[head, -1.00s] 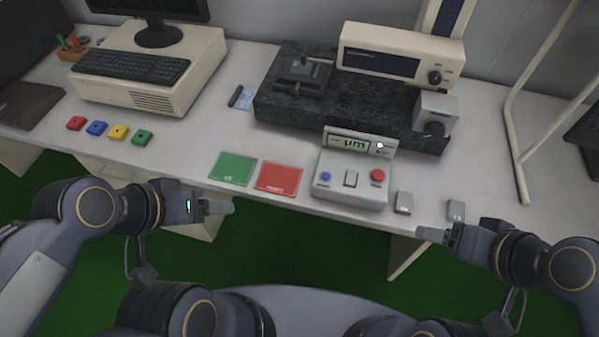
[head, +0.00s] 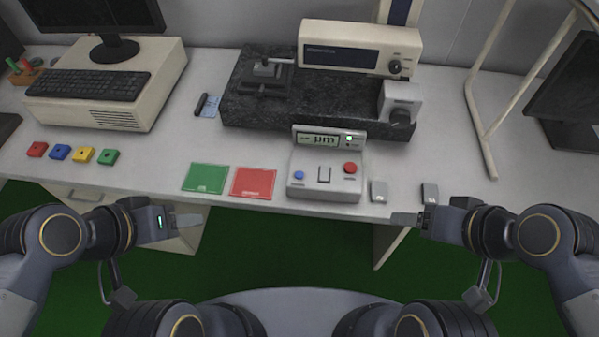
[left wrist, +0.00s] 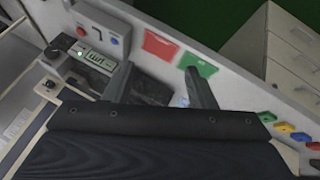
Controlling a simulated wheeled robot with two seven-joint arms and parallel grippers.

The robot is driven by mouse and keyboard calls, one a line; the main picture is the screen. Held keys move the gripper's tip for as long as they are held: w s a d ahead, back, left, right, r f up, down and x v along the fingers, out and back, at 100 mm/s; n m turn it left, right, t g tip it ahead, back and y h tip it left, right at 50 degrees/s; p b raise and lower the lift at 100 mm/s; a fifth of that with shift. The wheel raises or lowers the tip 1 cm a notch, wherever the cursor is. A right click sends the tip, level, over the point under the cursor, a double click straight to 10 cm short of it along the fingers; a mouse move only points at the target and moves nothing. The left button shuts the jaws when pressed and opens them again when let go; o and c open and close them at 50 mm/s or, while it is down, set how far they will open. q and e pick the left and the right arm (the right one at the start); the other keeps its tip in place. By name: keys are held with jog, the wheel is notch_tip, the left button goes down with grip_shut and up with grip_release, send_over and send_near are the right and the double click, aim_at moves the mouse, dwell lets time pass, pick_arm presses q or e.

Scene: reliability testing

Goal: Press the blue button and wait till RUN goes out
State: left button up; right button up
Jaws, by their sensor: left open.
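The blue button (head: 299,175) sits at the left front of a pale control box (head: 325,192) near the table's front edge. It also shows in the left wrist view (left wrist: 114,41). The box has a red button (head: 350,168), a middle switch (head: 324,174) and a display (head: 318,140) with a green light (head: 349,138) lit beside it. The lamp labels are too small to read. My left gripper (head: 190,220) is open and empty, low and left of the box, apart from it. My right gripper (head: 403,218) is near the front edge, right of the box; its jaw state is unclear.
A green card (head: 206,179) and a red card (head: 253,183) lie left of the box. Two small grey pieces (head: 379,191) (head: 430,194) stand to its right. A dark stone slab (head: 250,105) is behind it. Coloured blocks (head: 84,154) lie farther left.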

pick_arm(q)
grip_shut()
dwell(1.4)
